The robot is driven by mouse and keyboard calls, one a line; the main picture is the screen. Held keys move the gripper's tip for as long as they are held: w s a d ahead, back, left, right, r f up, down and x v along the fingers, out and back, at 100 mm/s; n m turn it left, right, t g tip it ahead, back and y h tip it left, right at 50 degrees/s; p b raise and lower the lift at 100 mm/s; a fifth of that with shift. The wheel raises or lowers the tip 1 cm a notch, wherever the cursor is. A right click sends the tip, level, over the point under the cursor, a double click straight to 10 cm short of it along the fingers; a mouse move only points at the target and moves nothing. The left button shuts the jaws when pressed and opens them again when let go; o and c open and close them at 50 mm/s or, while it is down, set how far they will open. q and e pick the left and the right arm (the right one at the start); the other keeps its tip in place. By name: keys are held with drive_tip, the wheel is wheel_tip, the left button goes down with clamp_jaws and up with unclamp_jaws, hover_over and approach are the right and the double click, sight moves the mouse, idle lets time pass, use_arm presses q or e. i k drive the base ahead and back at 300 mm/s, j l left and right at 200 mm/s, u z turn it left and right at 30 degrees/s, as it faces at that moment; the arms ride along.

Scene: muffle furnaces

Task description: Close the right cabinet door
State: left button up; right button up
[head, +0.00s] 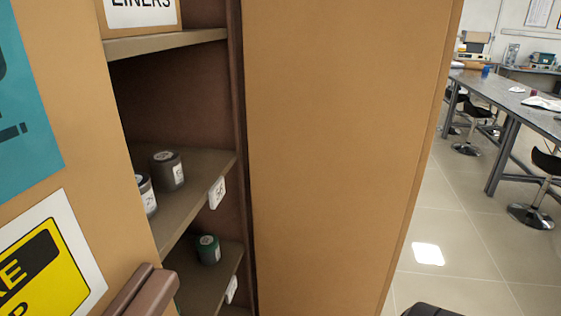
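The right cabinet door (335,150) is a tall tan panel right of the shelves. It stands open, swung out, and its top and bottom run out of the picture. The cabinet interior (170,105) shows through the gap to its left. The left door (70,110) fills the left side and carries a teal sign and a yellow warning sign. A brown handle (143,293) shows at its lower edge. No gripper can be made out in the head view.
Cabinet shelves (195,190) hold small dark jars (168,171) and a green-topped jar (208,249). A dark object (430,310), unclear, sits at the bottom edge. Tiled floor (440,220) is open right of the door. A long table (510,98) and stools stand farther right.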

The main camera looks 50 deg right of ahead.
sight(345, 98)
drive_tip(key=k+l+u, duration=0.1)
drive_tip(key=l, duration=0.35)
drive_tip(key=k+l+u, duration=0.1)
drive_tip(key=k+l, duration=0.15)
drive_tip(key=l, duration=0.2)
drive_tip(key=k+l+u, duration=0.1)
drive_tip(key=k+l, duration=0.15)
drive_tip(key=l, duration=0.2)
drive_tip(key=k+l+u, duration=0.1)
drive_tip(key=l, duration=0.3)
drive_tip(key=k+l+u, duration=0.2)
drive_tip(key=l, duration=0.3)
drive_tip(key=k+l+u, duration=0.15)
drive_tip(key=l, duration=0.3)
drive_tip(key=k+l+u, duration=0.2)
drive_tip(key=l, duration=0.25)
drive_tip(key=k+l+u, duration=0.15)
drive_tip(key=k+l, duration=0.15)
drive_tip(key=l, duration=0.1)
